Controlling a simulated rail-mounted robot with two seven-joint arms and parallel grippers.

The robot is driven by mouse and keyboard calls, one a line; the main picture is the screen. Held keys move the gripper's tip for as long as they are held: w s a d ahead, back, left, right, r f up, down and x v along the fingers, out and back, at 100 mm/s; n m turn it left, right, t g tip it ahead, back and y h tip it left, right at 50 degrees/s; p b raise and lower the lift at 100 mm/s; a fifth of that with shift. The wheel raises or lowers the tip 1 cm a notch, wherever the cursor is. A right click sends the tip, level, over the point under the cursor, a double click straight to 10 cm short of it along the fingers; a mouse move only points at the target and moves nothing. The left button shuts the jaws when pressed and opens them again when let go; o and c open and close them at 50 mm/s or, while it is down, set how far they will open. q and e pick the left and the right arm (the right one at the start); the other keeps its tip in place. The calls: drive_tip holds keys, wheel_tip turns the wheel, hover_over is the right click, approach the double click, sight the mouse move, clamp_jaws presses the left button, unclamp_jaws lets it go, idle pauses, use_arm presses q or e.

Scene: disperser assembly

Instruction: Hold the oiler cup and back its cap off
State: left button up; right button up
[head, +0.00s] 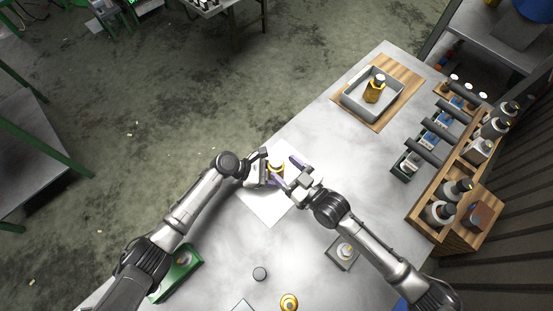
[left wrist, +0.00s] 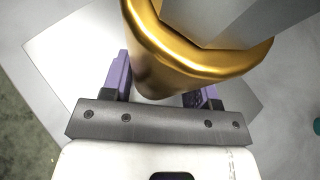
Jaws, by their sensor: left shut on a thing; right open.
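The oiler cup (head: 276,167) is a small gold-rimmed cup above the white sheet near the table's left edge. My left gripper (head: 266,172) is shut on it. In the left wrist view the cup (left wrist: 190,65) shows large, with a bright gold rim, between the purple fingers of the left gripper (left wrist: 163,88). A grey angular part covers the cup's top there, so I cannot make out the cap. My right gripper (head: 288,171) is open, its purple fingers spread on either side of the cup in the head view. Whether they touch it I cannot tell.
A grey tray (head: 350,107) with an amber bottle (head: 375,88) stands on a wooden board. Bottle racks (head: 426,142) and a wooden crate (head: 417,214) line the right side.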

sight(276, 161)
drive_tip(key=shift+x, duration=1.95)
drive_tip(key=shift+c, duration=0.2)
drive_tip(key=c, duration=0.9)
